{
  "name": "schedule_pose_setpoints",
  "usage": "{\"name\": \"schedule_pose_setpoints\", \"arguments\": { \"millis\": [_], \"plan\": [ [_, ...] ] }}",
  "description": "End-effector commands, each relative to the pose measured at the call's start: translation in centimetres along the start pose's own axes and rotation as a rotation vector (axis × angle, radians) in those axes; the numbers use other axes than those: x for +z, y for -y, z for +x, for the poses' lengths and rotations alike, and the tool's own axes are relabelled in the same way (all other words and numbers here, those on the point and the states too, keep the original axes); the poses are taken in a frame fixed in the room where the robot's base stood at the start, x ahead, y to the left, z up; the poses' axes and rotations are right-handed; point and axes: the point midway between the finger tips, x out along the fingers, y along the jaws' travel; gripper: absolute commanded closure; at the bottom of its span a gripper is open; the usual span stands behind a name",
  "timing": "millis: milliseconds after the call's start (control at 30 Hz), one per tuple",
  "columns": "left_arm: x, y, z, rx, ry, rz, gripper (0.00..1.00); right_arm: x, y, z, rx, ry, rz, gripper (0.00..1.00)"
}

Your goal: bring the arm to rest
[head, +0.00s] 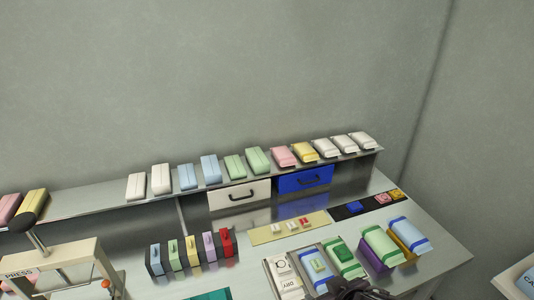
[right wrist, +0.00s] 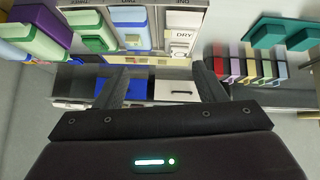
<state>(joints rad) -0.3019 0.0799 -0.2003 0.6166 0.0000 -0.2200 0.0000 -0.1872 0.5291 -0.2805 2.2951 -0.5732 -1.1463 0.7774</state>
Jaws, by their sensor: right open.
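My right gripper (head: 358,291) shows as a dark shape at the bottom edge of the head view, partly cut off, in front of the tray of packs. In the right wrist view my right gripper (right wrist: 162,82) has its two dark fingers wide apart, with nothing between them. It is open and empty. In that view the white drawer (right wrist: 176,89) and the blue drawer (right wrist: 123,88) show beyond the fingers. My left gripper is not in the head view.
A grey shelf (head: 110,201) bears several pastel packs. A lever press (head: 62,262) stands at the left. Upright coloured blocks (head: 190,252) stand mid-table. Purple (head: 373,254) and yellow (head: 402,243) bins with packs stand at the right. A teal object (head: 211,295) lies at the front.

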Motion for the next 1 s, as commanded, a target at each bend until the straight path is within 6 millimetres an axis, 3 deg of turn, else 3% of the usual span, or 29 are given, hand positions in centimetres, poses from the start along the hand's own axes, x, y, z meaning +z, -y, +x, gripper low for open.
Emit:
{"name": "schedule_pose_setpoints", "arguments": {
  "millis": [233, 533, 767, 1000],
  "plan": [
    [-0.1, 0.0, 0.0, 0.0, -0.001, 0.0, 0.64, 4.6, -1.1, -2.9, 0.071, 0.179, 0.12, 0.36],
    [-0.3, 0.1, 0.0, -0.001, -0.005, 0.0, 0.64, 11.2, -1.4, -6.4, 0.033, 0.423, 0.233, 0.36],
    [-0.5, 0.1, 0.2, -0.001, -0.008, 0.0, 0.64, 14.3, -1.1, -0.5, 0.029, 0.444, 0.22, 0.36],
    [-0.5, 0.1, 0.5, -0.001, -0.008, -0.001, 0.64, 19.7, -0.1, 6.5, 0.02, 0.475, 0.217, 0.36]
  ]
}}
